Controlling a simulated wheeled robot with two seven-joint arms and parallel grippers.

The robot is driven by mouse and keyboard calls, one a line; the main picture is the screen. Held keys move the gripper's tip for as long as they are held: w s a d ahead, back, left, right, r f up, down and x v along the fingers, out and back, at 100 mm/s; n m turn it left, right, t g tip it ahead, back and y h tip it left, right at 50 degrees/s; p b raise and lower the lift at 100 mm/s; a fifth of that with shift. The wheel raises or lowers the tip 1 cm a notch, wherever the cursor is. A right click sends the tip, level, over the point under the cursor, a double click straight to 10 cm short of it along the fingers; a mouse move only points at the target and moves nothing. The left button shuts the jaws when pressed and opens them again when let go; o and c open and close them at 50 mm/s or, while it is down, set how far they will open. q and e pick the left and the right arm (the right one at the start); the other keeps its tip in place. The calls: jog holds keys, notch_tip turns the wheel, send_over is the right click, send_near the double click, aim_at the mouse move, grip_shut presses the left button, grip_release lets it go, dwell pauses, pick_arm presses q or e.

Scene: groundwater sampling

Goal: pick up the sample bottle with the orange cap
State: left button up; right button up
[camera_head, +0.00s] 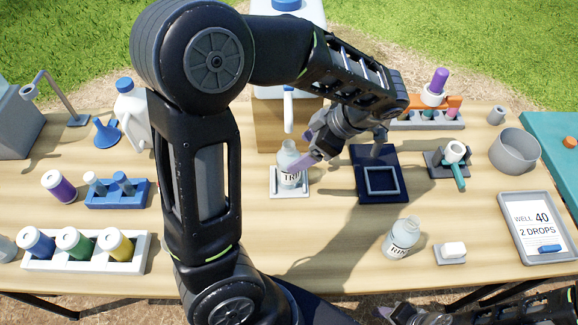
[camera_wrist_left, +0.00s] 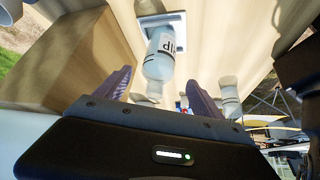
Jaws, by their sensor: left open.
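I see no bottle with an orange cap. A clear bottle marked TRIP (camera_head: 290,170) stands upright, with no cap visible, on a small pale tray (camera_head: 275,191). My left gripper (camera_head: 308,155) is open beside its upper part, and one purple finger shows at its right. In the left wrist view the TRIP bottle (camera_wrist_left: 161,58) lies in line with the gap between the spread fingers (camera_wrist_left: 157,88); contact cannot be told. A second clear bottle marked RIN (camera_head: 402,240) stands at the front right. My right gripper (camera_head: 415,315) is partly cut off at the bottom edge.
A dark blue tray with a square frame (camera_head: 382,195) lies right of the TRIP bottle. A wooden box (camera_head: 265,130) is behind it. A white sponge block (camera_head: 452,250), pot (camera_head: 513,150) and sign tray (camera_head: 512,215) are at the right. Coloured jars (camera_head: 75,243) stand front left.

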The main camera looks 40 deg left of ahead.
aim_at(296, 156)
pick_arm(q)
jog(key=shift+f, duration=0.15)
jog(key=shift+x, duration=1.35)
jog(key=p+x, duration=0.1)
jog(key=x, duration=0.4)
jog(key=shift+w+f, duration=0.2)
jog(key=shift+c, duration=0.5)
grip_shut()
